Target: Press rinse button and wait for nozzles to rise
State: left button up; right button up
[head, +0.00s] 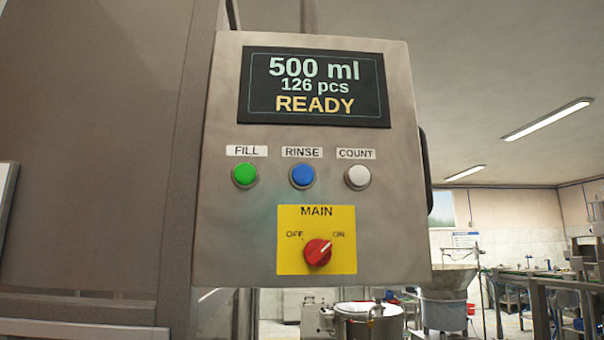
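The blue rinse button (302,175) sits in the middle of the row on a grey metal control panel (225,240), under a RINSE label (302,152). The green FILL button (244,175) is to its left and the white COUNT button (358,176) to its right. The screen (315,86) above reads 500 ml, 126 pcs, READY. The red MAIN switch (317,252) on its yellow plate points toward ON. The nozzles are not in view. Neither of my grippers is in view.
A large grey metal housing (90,150) fills the left side beside the panel. A black handle (426,170) is on the panel's right edge. A lidded metal pot (368,320) and other equipment stand in the room behind. The space before the panel looks clear.

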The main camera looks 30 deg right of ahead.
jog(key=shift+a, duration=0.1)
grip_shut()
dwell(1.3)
